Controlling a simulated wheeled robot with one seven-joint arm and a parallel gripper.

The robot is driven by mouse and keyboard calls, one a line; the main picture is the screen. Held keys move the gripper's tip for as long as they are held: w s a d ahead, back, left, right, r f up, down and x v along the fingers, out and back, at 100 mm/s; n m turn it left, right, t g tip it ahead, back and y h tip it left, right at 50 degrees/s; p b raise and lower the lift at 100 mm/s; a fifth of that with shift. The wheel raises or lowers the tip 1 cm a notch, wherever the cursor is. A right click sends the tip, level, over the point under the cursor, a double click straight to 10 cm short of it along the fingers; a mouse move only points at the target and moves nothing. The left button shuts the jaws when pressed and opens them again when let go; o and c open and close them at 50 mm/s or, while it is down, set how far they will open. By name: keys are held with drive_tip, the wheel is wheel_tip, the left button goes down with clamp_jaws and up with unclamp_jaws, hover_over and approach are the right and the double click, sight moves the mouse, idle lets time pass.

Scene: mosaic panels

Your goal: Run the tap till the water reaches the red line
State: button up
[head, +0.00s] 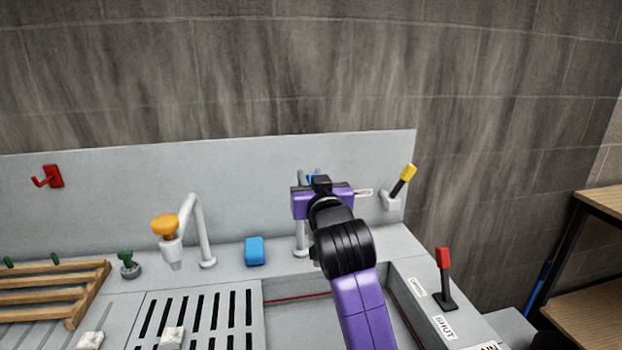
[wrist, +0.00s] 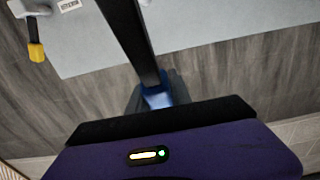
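The basin (head: 283,316) is sunk in the grey counter, and a red line (head: 290,299) runs along its inner back wall. My arm hides much of the basin, and I cannot make out a water level. A grey tap post (head: 300,240) stands behind the basin, its top mostly hidden by my gripper (head: 320,185). A small blue part (head: 313,173) shows just behind my gripper. In the wrist view a blue part (wrist: 158,97) lies close beyond my gripper's dark edge, below a dark bar. Whether the fingers touch it or are closed is unclear.
A yellow-handled lever (head: 403,180) is on the back panel to the right. A red-handled lever (head: 444,275) stands by a SHUT label (head: 444,327). An orange-topped spout (head: 166,228), a blue block (head: 254,251) and a wooden rack (head: 60,292) are to the left.

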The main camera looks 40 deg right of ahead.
clamp_jaws()
idle(1.1)
